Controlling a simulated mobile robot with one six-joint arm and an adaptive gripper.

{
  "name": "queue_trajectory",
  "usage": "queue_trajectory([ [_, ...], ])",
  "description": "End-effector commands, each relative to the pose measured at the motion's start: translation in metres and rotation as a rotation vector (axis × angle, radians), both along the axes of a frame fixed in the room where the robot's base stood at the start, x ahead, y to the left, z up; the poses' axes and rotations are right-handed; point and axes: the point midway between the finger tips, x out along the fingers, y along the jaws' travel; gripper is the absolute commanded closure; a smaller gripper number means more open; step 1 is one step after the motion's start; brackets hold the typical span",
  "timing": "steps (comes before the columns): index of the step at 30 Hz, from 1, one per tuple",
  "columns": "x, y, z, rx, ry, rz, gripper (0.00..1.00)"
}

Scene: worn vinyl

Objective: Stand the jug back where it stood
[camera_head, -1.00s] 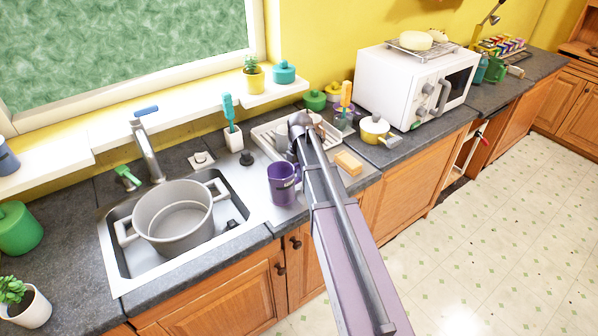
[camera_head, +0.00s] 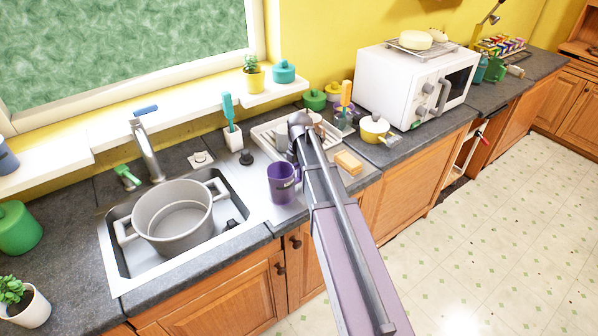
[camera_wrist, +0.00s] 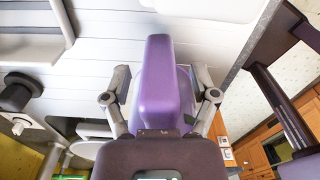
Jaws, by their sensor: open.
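The purple jug (camera_head: 281,186) is upright on the steel drainboard, right of the sink bowl, in the head view. In the wrist view a purple part of the jug (camera_wrist: 160,80), seemingly its handle, rises between the two fingers. My gripper (camera_wrist: 161,92) is open, with a finger on each side of this part and a visible gap at both sides. In the head view my arm hides most of the gripper. The jug's underside is hidden in the wrist view.
A grey pot (camera_head: 174,216) sits in the sink (camera_head: 118,262). A pale dish rack (camera_head: 265,137) stands behind the jug, and a yellow-orange sponge (camera_head: 348,162) lies to its right. A black stopper (camera_head: 246,158) and a white brush holder (camera_head: 233,140) are to its left rear.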

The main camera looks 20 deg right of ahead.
Motion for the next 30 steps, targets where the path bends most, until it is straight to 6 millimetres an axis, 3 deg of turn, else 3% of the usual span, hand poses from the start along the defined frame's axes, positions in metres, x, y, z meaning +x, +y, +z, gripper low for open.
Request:
queue_trajectory([
  [14,0.0,0.0,0.001,0.0,0.0,0.0,0.24],
  [30,0.0,0.0,0.016,0.0,0.0,0.0,0.24],
])
